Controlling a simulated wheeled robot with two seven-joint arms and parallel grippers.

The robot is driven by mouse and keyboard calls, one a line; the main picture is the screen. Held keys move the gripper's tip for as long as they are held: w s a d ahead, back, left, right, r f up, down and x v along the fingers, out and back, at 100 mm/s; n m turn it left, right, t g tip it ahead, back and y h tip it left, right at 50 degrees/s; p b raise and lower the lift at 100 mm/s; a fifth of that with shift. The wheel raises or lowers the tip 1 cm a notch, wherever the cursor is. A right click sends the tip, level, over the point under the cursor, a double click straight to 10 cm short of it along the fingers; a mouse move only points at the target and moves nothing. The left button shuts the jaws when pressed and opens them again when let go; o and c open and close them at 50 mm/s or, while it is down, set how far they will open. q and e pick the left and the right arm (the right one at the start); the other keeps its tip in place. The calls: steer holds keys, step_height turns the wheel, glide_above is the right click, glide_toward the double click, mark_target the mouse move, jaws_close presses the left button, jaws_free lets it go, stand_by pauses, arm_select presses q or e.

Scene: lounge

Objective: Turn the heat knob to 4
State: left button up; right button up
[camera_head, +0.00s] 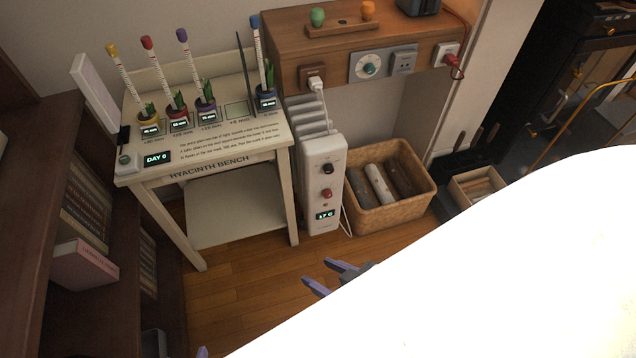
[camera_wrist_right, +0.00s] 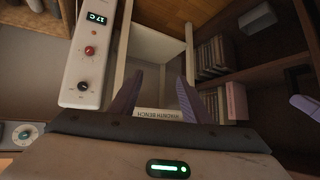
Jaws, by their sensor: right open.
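A white oil heater (camera_head: 322,185) stands on the floor right of the plant bench. Its front panel has a black knob (camera_head: 327,169) above a red knob (camera_head: 327,193), and a display (camera_head: 325,215) reading 17 C. The right wrist view shows the heater panel inverted at upper left, with the red knob (camera_wrist_right: 90,50) and black knob (camera_wrist_right: 83,86). The knob scales are too small to read. My right gripper (camera_head: 328,277) is open and empty, in front of the heater and apart from it. A purple tip (camera_head: 202,352) at the bottom edge seems to be my left gripper; its jaws are hidden.
A hyacinth bench (camera_head: 205,165) with potted bulbs stands left of the heater. A wicker basket (camera_head: 395,210) of logs is close on its right. A wooden cabinet (camera_head: 290,40) with a dial and sockets is above. Bookshelves line the left. A bright white surface hides the lower right.

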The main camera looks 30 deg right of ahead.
steer(key=w+d+f+m+t+h+b, duration=0.35)
steer(key=w+d+f+b, duration=0.6)
steer(key=f, duration=0.35)
steer(key=m+t+h+b, duration=0.3)
steer(key=m+t+b, duration=0.15)
steer(key=b, duration=0.35)
glide_toward(329, 196)
steer(key=b+x, duration=0.3)
steer(key=x, duration=0.4)
steer(key=shift+f, duration=0.2)
arm_select(q)
steer(key=w+d+f+m+g+h, duration=0.1)
steer(key=d+f, duration=0.5)
steer(key=f, duration=0.6)
steer(key=shift+w+h, duration=0.55)
steer(key=shift+h, duration=0.05)
arm_select(e)
steer(key=shift+w+d+r, duration=0.1)
steer(key=shift+w, duration=0.55)
steer(key=c, duration=1)
arm_select(q)
steer(key=shift+a, duration=0.1)
arm_select(e)
steer(key=shift+c, duration=0.2)
